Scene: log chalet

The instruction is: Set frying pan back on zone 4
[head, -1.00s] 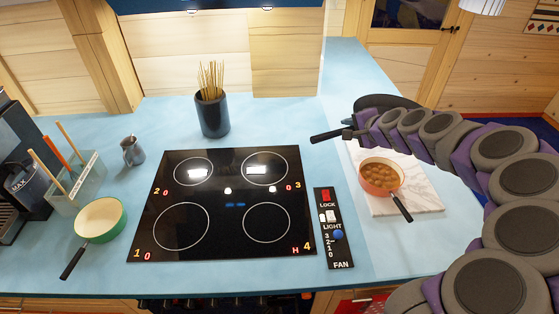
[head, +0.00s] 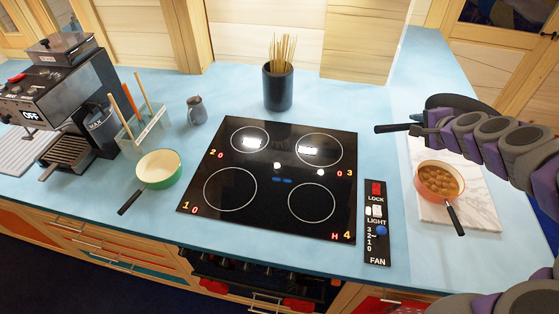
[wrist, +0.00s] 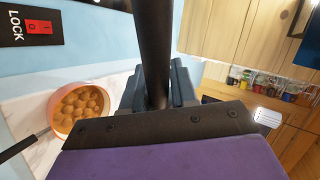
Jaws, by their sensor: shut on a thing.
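The dark frying pan (head: 449,100) is at the right in the head view, partly hidden behind my arm. Its black handle (head: 391,128) points left toward the hob. My gripper (head: 417,130) is shut on the handle, which also shows between the fingers in the wrist view (wrist: 155,45). The pan is right of the hob, near the marble board. Zone 4 (head: 312,203) is the front right ring of the black hob (head: 268,180). It is bare, with a red H beside its number.
An orange pot of brown food (head: 438,181) stands on the marble board (head: 470,215), near my gripper. A green pan (head: 158,168) stands left of the hob. A utensil holder (head: 278,88), small jug (head: 196,110) and coffee machine (head: 65,100) stand behind and left. All rings are bare.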

